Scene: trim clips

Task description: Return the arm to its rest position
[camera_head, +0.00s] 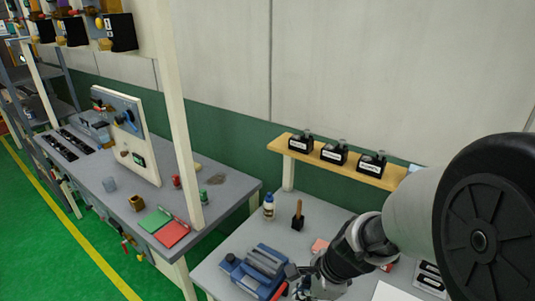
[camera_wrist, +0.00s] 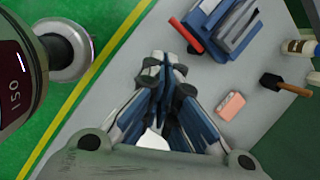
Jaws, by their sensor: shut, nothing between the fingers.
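My arm (camera_head: 355,245) reaches in from the right side of the head view, over the grey workbench (camera_head: 233,240). My gripper (camera_head: 298,279) is at the lower edge of that view, beside a blue case-like device (camera_head: 262,262), and is partly cut off. In the wrist view my gripper (camera_wrist: 161,62) has its fingers together and empty, above the bench surface. The blue device (camera_wrist: 225,22) lies beyond the fingertips to the upper right; the picture does not show contact with it. A red cylindrical part (camera_wrist: 186,35) sits at its left end.
A pink block (camera_wrist: 231,105), a dark brush (camera_head: 298,221) and a white bottle (camera_head: 268,208) stand near the gripper. A wooden shelf (camera_head: 390,181) with black bins runs along the wall behind. Another bench (camera_head: 110,205) stands left. Green floor (camera_wrist: 70,100) lies beyond the bench edge.

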